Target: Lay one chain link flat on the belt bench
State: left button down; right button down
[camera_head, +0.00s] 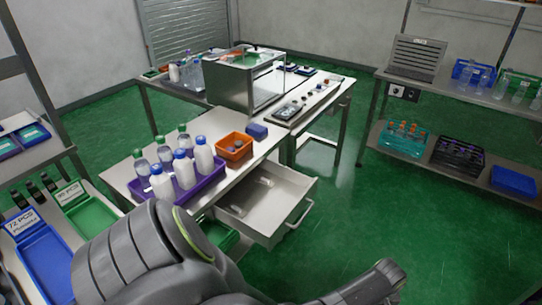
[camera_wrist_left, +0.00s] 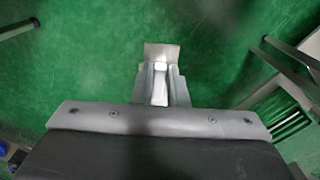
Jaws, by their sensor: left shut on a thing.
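My left gripper (camera_wrist_left: 160,88) shows in the left wrist view, shut on a small pale, flat-looking piece (camera_wrist_left: 161,54) that sticks out past the fingertips. I cannot tell for sure that this piece is a chain link. Green floor lies behind it. In the head view a grey arm of mine fills the lower front, and no gripper fingers can be made out. My right gripper is not in view. A bench (camera_head: 118,178) stands ahead with an open drawer (camera_head: 290,215). Small pale things (camera_head: 265,182) lie in the drawer, too small to name.
On the bench stand a purple tray (camera_head: 208,186) of several bottles, an orange bin (camera_head: 234,147) and a blue block (camera_head: 257,130). Behind is a table with a boxy machine (camera_head: 232,82). Shelves (camera_head: 440,165) stand right, blue (camera_head: 45,265) and green trays (camera_head: 92,215) left. The floor at right is clear.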

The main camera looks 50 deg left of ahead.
aim_at(175, 144)
jog(key=k+u, duration=0.1)
jog(key=u, duration=0.4)
jog(key=k+j+u, duration=0.15)
jog(key=u, duration=0.35)
jog(key=k+j+u, duration=0.1)
jog(key=u, duration=0.35)
